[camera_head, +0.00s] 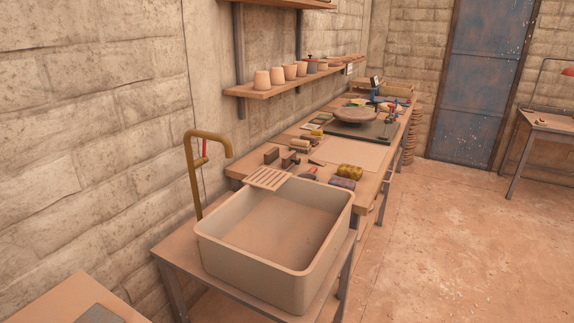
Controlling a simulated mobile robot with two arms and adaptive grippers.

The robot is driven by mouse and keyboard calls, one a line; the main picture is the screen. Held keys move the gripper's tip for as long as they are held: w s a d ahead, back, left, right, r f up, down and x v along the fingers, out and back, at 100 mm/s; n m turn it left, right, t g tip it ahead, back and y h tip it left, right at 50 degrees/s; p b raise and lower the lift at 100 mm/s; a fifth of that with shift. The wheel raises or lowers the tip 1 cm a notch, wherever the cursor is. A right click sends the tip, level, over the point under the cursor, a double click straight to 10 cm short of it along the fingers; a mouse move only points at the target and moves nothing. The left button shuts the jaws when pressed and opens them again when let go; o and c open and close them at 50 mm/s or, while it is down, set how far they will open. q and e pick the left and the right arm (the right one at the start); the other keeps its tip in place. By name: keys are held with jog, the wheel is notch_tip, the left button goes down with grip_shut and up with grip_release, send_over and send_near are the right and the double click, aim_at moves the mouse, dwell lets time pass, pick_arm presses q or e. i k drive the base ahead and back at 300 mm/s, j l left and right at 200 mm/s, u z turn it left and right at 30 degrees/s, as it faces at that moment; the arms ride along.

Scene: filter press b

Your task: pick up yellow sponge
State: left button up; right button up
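A yellow sponge-like block (349,172) lies on the long workbench (350,155), just behind the sink's far right corner. A purple-grey block (342,183) lies right in front of it, close or touching. Smaller yellowish pieces (317,132) lie further back by the wall; I cannot tell what they are. Neither of my grippers shows in the head view.
A deep beige sink (225,248) with a slatted rack (268,179) and a brass tap (194,175) stands in front of the bench. A shelf (262,92) with several pots hangs above. Open floor (450,240) lies to the right.

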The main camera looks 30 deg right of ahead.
aim_at(354, 173)
jog(key=i+l+u, duration=0.2)
jog(key=l+u, duration=0.15)
jog(key=l, duration=0.45)
jog(key=i+l+u, duration=0.15)
jog(key=l+u, duration=0.2)
jog(key=l, duration=0.5)
jog(key=l+u, duration=0.4)
jog(key=l, duration=0.4)
